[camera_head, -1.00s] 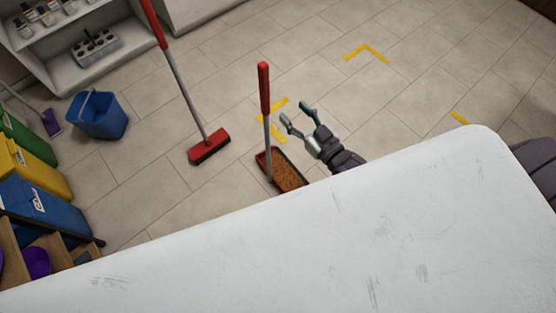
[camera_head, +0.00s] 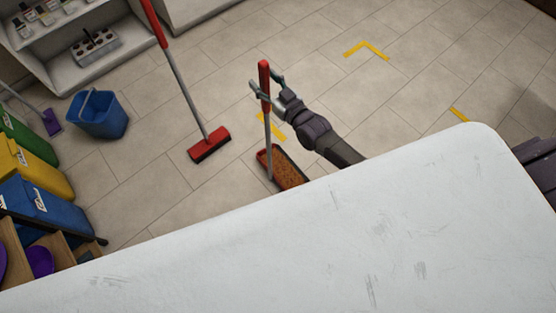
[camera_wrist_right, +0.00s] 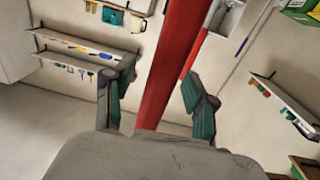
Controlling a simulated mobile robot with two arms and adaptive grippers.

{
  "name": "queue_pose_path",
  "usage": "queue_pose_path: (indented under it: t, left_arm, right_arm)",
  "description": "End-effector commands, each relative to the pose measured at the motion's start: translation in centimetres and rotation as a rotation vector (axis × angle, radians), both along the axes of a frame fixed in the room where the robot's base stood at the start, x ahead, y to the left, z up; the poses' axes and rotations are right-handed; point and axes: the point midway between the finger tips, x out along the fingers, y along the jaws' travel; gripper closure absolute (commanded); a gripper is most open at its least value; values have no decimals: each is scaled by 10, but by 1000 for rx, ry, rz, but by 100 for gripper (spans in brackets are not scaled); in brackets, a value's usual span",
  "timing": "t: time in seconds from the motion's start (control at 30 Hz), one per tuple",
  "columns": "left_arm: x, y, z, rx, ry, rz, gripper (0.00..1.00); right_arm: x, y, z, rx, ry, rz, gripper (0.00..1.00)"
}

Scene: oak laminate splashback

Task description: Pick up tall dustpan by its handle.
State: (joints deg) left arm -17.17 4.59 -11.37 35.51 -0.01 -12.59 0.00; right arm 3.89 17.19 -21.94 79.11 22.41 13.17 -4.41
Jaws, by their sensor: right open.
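The tall dustpan has a red handle (camera_head: 264,80) on a grey upright pole, and a red pan (camera_head: 287,171) with brown debris in it on the floor. The pan is partly hidden by the white surface in front. My right gripper (camera_head: 266,87) is at the handle, with one finger on each side of it. My left gripper is not in view.
A red broom (camera_head: 209,146) stands left of the dustpan. A blue bucket (camera_head: 98,115) and coloured bins (camera_head: 40,205) are at the left. A large white surface (camera_head: 300,245) fills the foreground.

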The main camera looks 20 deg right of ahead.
Motion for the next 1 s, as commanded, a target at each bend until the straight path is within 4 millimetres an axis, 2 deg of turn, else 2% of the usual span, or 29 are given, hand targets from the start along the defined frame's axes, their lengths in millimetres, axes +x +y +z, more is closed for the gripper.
queue_pose_path:
  t: [0.27,0.6,1.0]
  left_arm:
    - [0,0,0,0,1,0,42]
    - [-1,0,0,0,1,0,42]
    - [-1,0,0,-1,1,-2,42]
  right_arm:
    - [2,1,0,0,1,0,45]
    - [2,1,0,-1,1,0,100]
    - [3,1,4,0,-9,0,100]
